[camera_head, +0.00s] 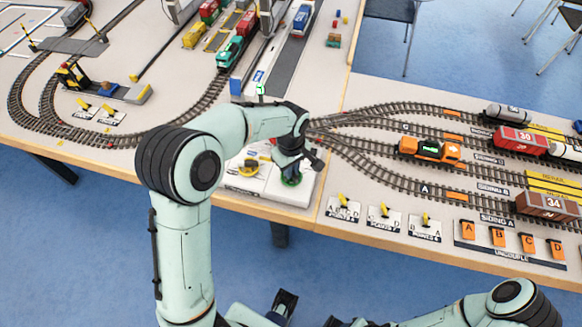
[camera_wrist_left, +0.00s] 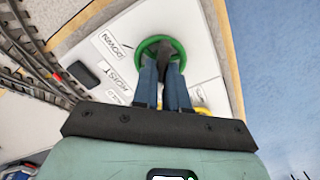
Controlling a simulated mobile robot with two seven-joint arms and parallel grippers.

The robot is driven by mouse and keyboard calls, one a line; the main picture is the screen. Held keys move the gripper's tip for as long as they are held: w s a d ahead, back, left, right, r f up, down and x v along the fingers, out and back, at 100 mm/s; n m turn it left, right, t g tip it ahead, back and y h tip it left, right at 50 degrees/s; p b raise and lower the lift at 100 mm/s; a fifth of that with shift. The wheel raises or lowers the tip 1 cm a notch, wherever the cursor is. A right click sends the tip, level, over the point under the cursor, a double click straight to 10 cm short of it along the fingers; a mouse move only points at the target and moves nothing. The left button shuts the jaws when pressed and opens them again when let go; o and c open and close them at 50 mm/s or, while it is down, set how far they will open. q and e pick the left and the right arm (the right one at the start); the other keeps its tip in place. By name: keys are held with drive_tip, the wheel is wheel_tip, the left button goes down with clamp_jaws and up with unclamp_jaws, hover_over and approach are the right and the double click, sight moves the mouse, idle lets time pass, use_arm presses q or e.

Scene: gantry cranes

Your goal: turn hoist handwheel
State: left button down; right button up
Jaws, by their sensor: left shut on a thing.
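The hoist handwheel is a green ring on a white panel near the table's front edge. In the head view only part of the green wheel (camera_head: 291,180) shows under my left gripper (camera_head: 290,168). In the left wrist view the green wheel (camera_wrist_left: 178,47) shows more fully, around the fingertips. My left gripper (camera_wrist_left: 163,62) points down at the panel, its dark blue fingers shut on the wheel. Labels reading HOIST and DOWN (camera_wrist_left: 114,46) lie beside the wheel.
Tracks curve close behind. An orange locomotive (camera_head: 431,149) and several wagons stand to the right. Small yellow levers (camera_head: 384,210) line the front edge. Blue floor lies in front.

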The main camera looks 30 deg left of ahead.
use_arm(q)
drive_tip(key=shift+r, duration=0.1)
drive_tip(key=c, duration=1.2)
unclamp_jaws()
drive_tip(key=shift+o, duration=0.2)
wheel_tip(320, 180, up, 13)
drive_tip(key=p, duration=0.1)
drive_tip(key=shift+r+p, duration=0.15)
drive_tip(key=shift+p, duration=0.15)
